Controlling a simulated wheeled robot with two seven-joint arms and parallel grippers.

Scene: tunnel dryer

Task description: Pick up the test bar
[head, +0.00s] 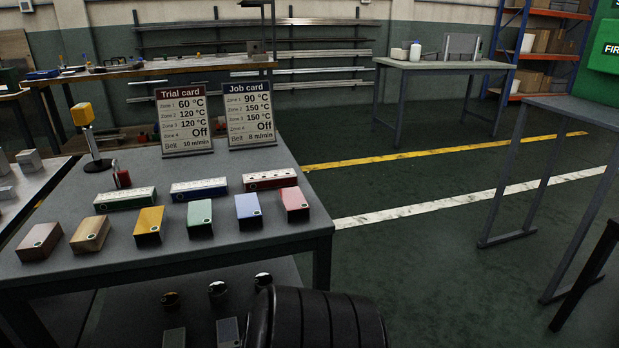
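I cannot tell for sure which thing is the test bar. Three long bars with pale, dotted tops lie in a row on the grey table (180,257): a green one (125,198), a blue one (199,189) and a red one (270,179). In front of them stands a row of small blocks, among them a brown one (90,233), a yellow one (150,225), a green one (200,217), a blue one (248,209) and a pink one (295,203). Neither of my grippers is in view.
A Trial card (184,119) and a Job card (249,115) stand at the table's back. A yellow-headed stand (88,135) is at its left. Dark round knobs (218,289) show below its front edge. Open floor lies right, before a far table (443,65).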

